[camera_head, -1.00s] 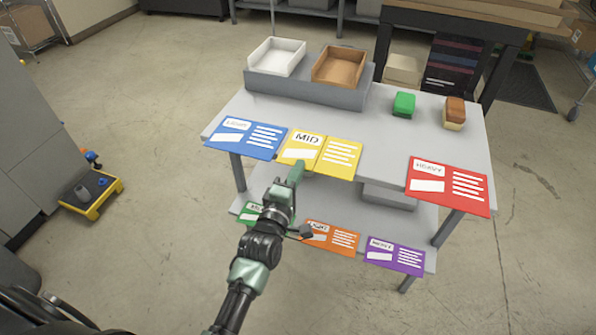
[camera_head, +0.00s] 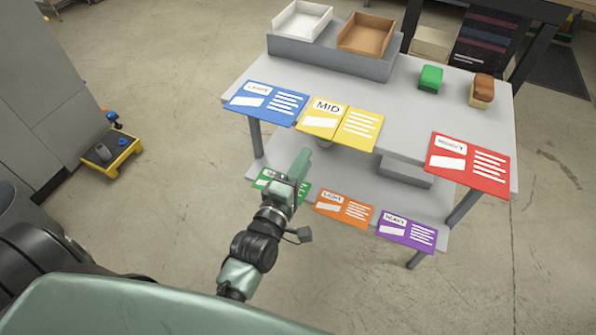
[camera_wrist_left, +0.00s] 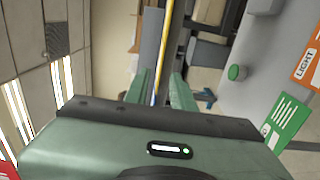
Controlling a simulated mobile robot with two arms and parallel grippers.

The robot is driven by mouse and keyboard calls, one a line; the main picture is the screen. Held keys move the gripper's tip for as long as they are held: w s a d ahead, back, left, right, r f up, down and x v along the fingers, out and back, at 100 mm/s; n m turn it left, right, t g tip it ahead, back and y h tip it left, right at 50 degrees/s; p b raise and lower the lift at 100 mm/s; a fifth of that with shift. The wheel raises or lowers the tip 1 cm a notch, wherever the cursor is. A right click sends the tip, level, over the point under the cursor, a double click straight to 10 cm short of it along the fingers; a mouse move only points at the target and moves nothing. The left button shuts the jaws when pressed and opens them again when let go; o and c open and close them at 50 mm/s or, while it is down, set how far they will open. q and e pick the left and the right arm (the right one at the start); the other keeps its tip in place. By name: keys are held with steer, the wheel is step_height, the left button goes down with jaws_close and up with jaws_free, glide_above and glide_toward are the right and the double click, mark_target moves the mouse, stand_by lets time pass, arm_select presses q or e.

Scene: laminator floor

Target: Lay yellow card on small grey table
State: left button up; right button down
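The yellow card (camera_head: 360,131), marked MID, sits at the front edge of the small grey table (camera_head: 410,110), between a blue card (camera_head: 267,103) and a red card (camera_head: 467,165). It has a thin line down its middle. My left gripper (camera_head: 303,158) is in front of the table, below and left of the yellow card, apart from it. The left wrist view shows its two fingers (camera_wrist_left: 160,92) spread, with a thin yellow strip (camera_wrist_left: 163,45) seen edge-on beyond the gap. My right gripper is not in view.
The lower shelf holds a green card (camera_head: 266,184), an orange card (camera_head: 343,208) and a purple card (camera_head: 407,231). A white tray (camera_head: 301,21) and a brown tray (camera_head: 366,34) stand at the back. Green (camera_head: 430,78) and brown (camera_head: 482,90) blocks sit right.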

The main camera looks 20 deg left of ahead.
arm_select(q)
steer(key=shift+s, duration=1.65)
steer(key=s+d+f+m+g, duration=0.1)
steer(key=s+f+m+g, duration=0.2)
steer(key=f, duration=0.8)
steer(key=s+d+f+m+g+h, duration=0.15)
steer(key=s+f+m, duration=0.25)
steer(key=f, duration=0.7)
steer(key=s+f+m+g, duration=0.3)
steer(key=f+g, duration=0.1)
steer(key=f, duration=0.7)
steer(key=s+a+f+m+g, duration=0.2)
steer(key=s+f, duration=0.4)
steer(key=s, duration=0.3)
steer(key=s+a+f+m+g+y, duration=0.1)
steer(key=s+a+f+m+g, duration=0.2)
steer(key=s+f, duration=0.4)
steer(key=s+a+f+m+g+y, duration=0.1)
steer(key=s+a+f+m+g, duration=0.2)
steer(key=s, duration=0.9)
step_height(320, 180, down, 4)
steer(key=shift+s+a+r+m, duration=0.3)
steer(key=shift+s+m, duration=0.1)
steer(key=shift+m, duration=0.7)
steer(key=shift+g, duration=0.25)
step_height(320, 180, up, 4)
steer(key=p, duration=0.3)
steer(key=shift+f, duration=0.25)
